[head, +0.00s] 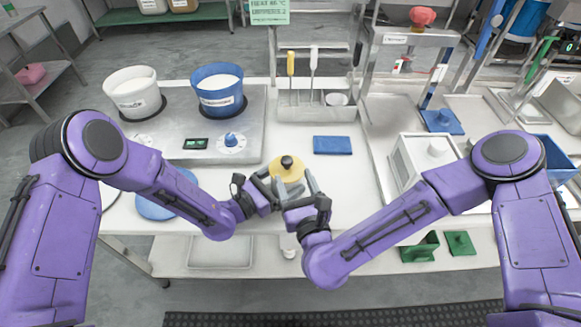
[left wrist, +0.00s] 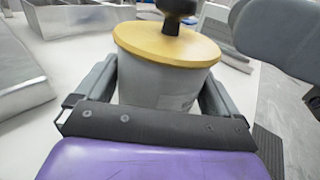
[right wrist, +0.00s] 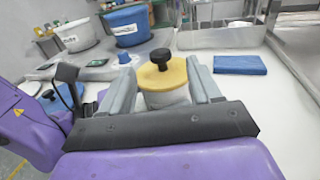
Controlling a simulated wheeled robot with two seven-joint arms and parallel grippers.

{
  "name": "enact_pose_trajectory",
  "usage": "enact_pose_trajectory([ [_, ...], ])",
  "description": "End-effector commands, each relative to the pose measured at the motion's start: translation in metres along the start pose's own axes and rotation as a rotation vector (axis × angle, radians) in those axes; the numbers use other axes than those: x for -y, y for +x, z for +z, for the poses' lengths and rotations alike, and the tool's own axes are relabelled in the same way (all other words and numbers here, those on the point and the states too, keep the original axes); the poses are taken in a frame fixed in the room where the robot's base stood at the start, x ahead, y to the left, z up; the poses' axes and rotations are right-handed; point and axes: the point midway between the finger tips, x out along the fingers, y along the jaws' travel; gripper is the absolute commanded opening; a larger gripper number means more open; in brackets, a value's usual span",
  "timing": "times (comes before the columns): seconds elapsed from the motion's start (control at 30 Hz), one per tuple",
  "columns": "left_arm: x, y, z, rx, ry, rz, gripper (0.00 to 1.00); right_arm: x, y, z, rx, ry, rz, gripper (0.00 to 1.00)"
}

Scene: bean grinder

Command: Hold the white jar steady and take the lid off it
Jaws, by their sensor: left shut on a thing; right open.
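The white jar (left wrist: 160,82) stands upright on the table, with its yellow lid (head: 281,172) and black knob (head: 287,162) on top. In the left wrist view the jar sits between the fingers of my left gripper (left wrist: 160,92), which is shut on its body below the lid. My right gripper (right wrist: 165,95) is open and close to the jar. In the right wrist view the jar (right wrist: 166,98), lid (right wrist: 163,76) and knob (right wrist: 161,58) lie between and beyond its spread fingers. I cannot tell whether those fingers touch anything. In the head view the grippers hide most of the jar body.
A hot plate (head: 185,150) with a white pot (head: 133,95) and a blue pot (head: 219,90) stands at the left. A tool rack (head: 305,108) is behind the jar. A blue cloth (head: 333,145) lies behind right. A white box (head: 405,160) stands at the right.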

Motion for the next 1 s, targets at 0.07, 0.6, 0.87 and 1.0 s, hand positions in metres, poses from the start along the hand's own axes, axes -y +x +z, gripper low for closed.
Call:
enact_pose_trajectory([
  [0.07,0.0,0.0,0.0,-0.001,0.0,-0.001,0.41,0.001,0.019,0.0,0.001,-0.001,-0.004,0.63],
  [0.6,0.0,0.0,0.0,-0.001,0.0,0.0,0.41,0.0,0.073,0.0,-0.002,0.0,0.0,0.63],
  [0.87,0.0,0.0,0.0,-0.001,0.0,0.0,0.41,0.0,0.073,0.0,-0.002,-0.001,0.0,0.11],
  [1.0,0.0,0.0,0.0,-0.001,0.0,0.0,0.41,0.0,0.073,0.0,-0.001,-0.001,0.0,0.0],
])
